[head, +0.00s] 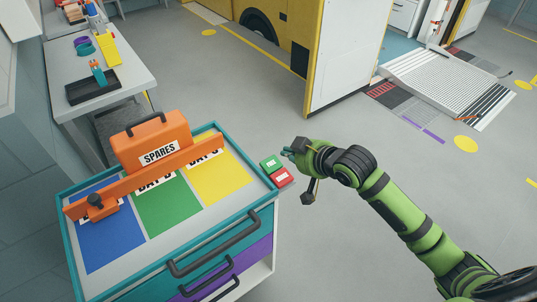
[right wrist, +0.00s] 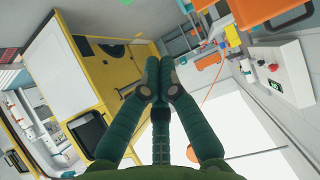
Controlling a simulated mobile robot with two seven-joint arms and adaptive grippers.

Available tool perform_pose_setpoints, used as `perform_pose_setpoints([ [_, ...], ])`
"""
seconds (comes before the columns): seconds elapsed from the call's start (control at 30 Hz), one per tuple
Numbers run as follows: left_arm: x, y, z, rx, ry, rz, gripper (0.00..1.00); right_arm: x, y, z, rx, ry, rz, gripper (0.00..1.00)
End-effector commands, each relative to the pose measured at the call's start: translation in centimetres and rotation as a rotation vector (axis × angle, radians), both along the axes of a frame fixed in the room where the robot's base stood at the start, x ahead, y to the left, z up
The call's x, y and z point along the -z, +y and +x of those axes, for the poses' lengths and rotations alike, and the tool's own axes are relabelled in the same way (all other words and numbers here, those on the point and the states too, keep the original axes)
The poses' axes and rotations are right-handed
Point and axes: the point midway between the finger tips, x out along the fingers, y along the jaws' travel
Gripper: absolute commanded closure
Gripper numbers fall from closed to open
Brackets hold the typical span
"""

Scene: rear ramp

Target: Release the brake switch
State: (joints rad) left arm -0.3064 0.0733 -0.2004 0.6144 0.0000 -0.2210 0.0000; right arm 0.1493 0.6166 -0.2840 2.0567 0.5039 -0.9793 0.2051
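A small two-part switch sits on the right corner of the cart, with a green button (head: 270,163) behind a red button (head: 281,177). Both carry small white labels, too small to read surely. My right gripper (head: 288,153) is just right of the green button, its dark fingertips pointing left towards it; I cannot tell whether they touch. In the right wrist view its fingers (right wrist: 154,76) are closed together with nothing seen between them. The switch cannot be made out in that view. My left gripper is not in view.
The teal cart (head: 220,262) has blue, green and yellow panels, an orange SPARES box (head: 150,140) and an orange bar (head: 140,180). A workbench (head: 125,72) stands behind left. A yellow vehicle (head: 278,50) with an open door (head: 345,50) and ramp (head: 440,80) lie beyond. Floor right of the cart is clear.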

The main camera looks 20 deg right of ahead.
Motion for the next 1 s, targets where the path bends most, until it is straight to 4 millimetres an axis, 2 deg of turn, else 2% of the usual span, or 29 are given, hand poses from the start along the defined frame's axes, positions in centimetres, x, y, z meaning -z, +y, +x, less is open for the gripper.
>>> perform_pose_setpoints([
  [0.17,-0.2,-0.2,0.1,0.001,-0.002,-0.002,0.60,0.6,0.4,1.1,0.002,0.000,0.003,1.00],
  [0.67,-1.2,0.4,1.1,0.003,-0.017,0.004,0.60,5.5,2.9,7.8,0.002,0.001,0.002,1.00],
  [0.8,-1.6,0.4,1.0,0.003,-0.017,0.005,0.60,7.7,3.0,8.2,0.002,0.003,0.000,1.00],
  [1.0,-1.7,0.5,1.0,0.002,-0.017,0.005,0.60,9.2,3.1,8.5,0.001,0.000,0.000,1.00],
])
